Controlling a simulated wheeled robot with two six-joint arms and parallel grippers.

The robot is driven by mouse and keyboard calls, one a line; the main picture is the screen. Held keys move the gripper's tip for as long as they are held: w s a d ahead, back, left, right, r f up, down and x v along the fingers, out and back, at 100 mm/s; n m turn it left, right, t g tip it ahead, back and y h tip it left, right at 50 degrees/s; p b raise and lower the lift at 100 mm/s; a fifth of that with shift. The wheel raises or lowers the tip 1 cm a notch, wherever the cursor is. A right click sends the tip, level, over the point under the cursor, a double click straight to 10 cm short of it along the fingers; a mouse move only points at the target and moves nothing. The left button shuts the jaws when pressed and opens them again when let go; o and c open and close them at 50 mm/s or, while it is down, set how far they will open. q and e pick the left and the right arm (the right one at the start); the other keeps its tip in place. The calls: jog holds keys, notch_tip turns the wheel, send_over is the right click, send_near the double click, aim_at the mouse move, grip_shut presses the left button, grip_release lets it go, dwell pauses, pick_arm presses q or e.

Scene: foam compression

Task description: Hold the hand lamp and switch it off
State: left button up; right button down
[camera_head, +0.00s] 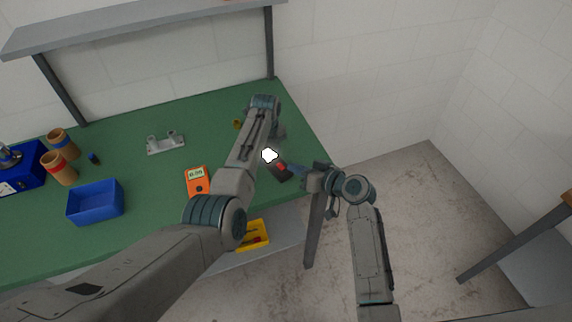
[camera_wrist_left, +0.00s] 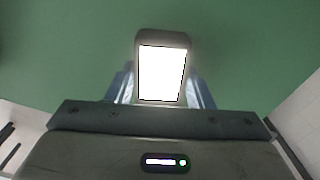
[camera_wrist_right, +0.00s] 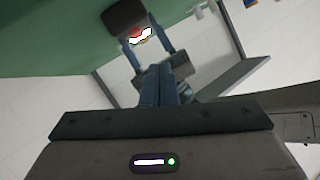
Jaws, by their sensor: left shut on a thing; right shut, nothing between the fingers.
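The hand lamp is a dark block with a bright white lit face (camera_head: 269,155) and a red button (camera_head: 281,167). My left gripper (camera_wrist_left: 162,90) is shut on the lamp, whose lit face fills the middle of the left wrist view (camera_wrist_left: 161,72). The lamp is held near the right end of the green bench. My right gripper (camera_wrist_right: 163,72) is shut and empty. Its tips point toward the lamp, whose dark body (camera_wrist_right: 124,15) and red button (camera_wrist_right: 134,32) show in the right wrist view.
The green bench (camera_head: 120,145) carries an orange meter (camera_head: 197,181), a blue bin (camera_head: 95,203), a grey bracket (camera_head: 166,143) and brown cups (camera_head: 59,168) to the left. A yellow tray (camera_head: 255,236) is on a lower shelf. A grey shelf (camera_head: 140,25) overhangs the back.

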jog(key=s+d+n+t, duration=0.1)
jog(key=s+t, duration=0.1)
jog(key=s+d+r+n+t+h, duration=0.1)
jog(key=d+n, duration=0.1)
jog(key=shift+s+d+t, duration=0.1)
jog(key=shift+s+t, duration=0.25)
jog(key=shift+t, duration=0.05)
send_over(286, 170)
jog(key=shift+s+d+f, duration=0.2)
jog(key=shift+s+f, duration=0.25)
jog(key=shift+f, duration=0.1)
jog(key=shift+w+a+f, duration=0.1)
jog(key=shift+w+f, duration=0.1)
jog(key=shift+f, duration=0.4)
jog(key=shift+w+a+f, duration=0.1)
jog(key=shift+w+f, duration=0.05)
jog(key=shift+f, duration=1.25)
jog(key=shift+f, duration=0.1)
